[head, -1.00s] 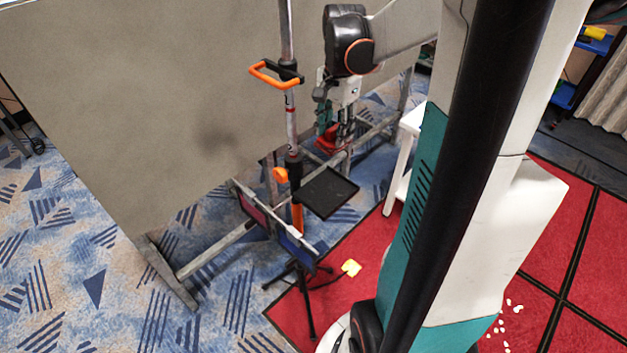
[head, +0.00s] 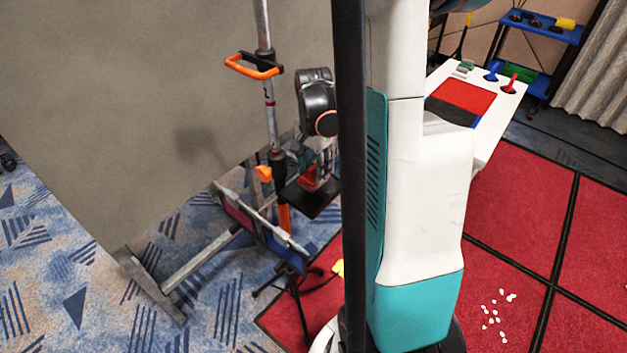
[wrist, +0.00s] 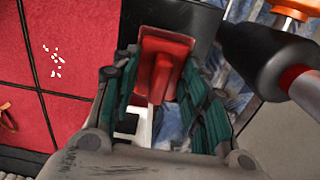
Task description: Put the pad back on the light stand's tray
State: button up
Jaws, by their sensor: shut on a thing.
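The red pad (wrist: 163,50) is between the green-lined fingers of my gripper (wrist: 162,78), which is shut on it. In the head view, the pad (head: 308,182) and my gripper (head: 318,170) are at the black tray (head: 325,212) of the light stand (head: 268,105). The tray also shows in the wrist view (wrist: 203,24), with the far end of the pad overlapping it. I cannot tell whether the pad touches the tray. My own body hides the tray's right side in the head view.
The stand's pole has an orange handle (head: 254,66). A large grey panel (head: 140,100) stands behind it. A white table (head: 490,135) with a red mat is at the right. White bits (head: 497,310) lie on the red floor.

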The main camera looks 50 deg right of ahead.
aim_at(313, 177)
notch_tip(313, 177, down, 4)
jog(key=shift+f+b, duration=0.15)
jog(key=shift+b, duration=0.45)
jog(key=shift+c, duration=0.3)
jog(key=o, duration=1)
notch_tip(313, 177, up, 12)
jog(key=p, duration=0.3)
